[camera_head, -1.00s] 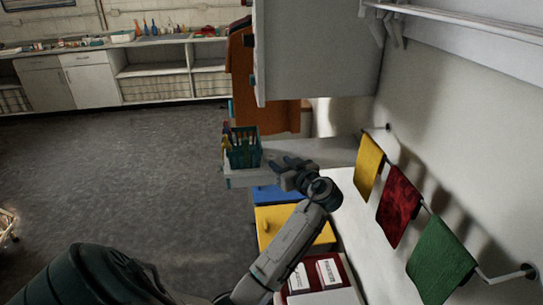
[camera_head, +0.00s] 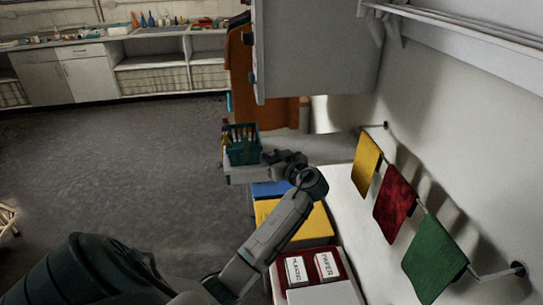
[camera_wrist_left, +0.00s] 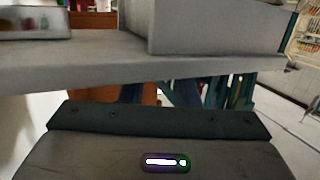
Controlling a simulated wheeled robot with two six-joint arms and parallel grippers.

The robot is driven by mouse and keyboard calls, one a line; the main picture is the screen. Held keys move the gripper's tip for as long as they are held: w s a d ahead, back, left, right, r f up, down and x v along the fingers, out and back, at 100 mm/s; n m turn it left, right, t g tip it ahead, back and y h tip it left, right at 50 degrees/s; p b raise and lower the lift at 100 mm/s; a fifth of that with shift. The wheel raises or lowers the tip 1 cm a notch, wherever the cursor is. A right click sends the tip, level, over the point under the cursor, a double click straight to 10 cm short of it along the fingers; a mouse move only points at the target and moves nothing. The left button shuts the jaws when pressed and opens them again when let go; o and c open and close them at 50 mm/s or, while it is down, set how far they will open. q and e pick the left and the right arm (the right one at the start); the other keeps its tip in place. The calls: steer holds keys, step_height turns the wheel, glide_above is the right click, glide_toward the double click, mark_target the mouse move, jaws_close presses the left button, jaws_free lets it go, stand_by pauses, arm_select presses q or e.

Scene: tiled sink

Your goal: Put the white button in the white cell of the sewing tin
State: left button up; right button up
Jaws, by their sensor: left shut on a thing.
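No white button and no sewing tin can be made out in either view. My left gripper (camera_head: 283,158) is at the far end of my arm, beside the grey ledge under a teal basket. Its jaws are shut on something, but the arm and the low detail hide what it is. In the left wrist view a dark gripper body fills the bottom, and a broad grey slab (camera_wrist_left: 90,72) crosses in front of it. My right gripper is not in view.
The teal basket (camera_head: 243,150) holds pens. Yellow, red and green cloths (camera_head: 437,258) hang right.

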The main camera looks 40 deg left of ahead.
arm_select(q)
steer(key=shift+r, duration=0.1)
steer(key=shift+r, duration=0.25)
steer(key=s+d, duration=1.2)
steer(key=s, duration=0.1)
steer(key=shift+d+r+b, duration=0.3)
steer(key=shift+d+r, duration=0.05)
steer(key=shift+r, duration=0.1)
steer(key=shift+w, duration=0.1)
